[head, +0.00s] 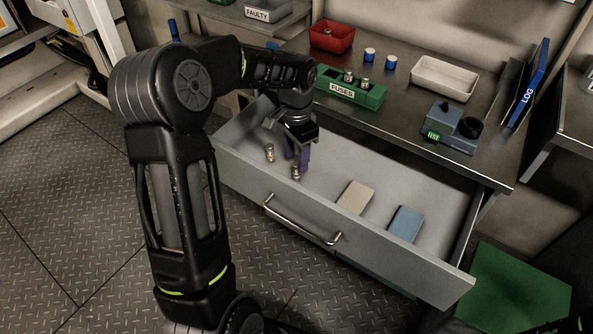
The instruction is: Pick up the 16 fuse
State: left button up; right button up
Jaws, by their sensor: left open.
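Two small fuses stand in the open drawer (385,178), toward its left end: one fuse (270,153) at the left and another fuse (296,172) nearer the drawer front. Their markings are too small to read, so I cannot tell which is the 16 fuse. My left gripper (299,158) points down into the drawer with its purple fingers open. The fingertips are right by the nearer fuse, but I cannot tell whether they straddle or touch it. The other fuse stands clear to the left. My right gripper is not in view.
A green holder labelled FUSES (349,94) with metal fuses sits on the bench behind the drawer. A beige block (356,197) and a blue block (404,223) lie farther right in the drawer. A red bin (331,36), white tray (443,79) and a small device (450,128) stand on the bench.

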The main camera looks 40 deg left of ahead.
aim_at(296, 163)
pick_arm(q)
jog(key=shift+f+b, duration=0.35)
jog(key=shift+f, duration=2.25)
jog(key=shift+c, duration=0.6)
grip_shut()
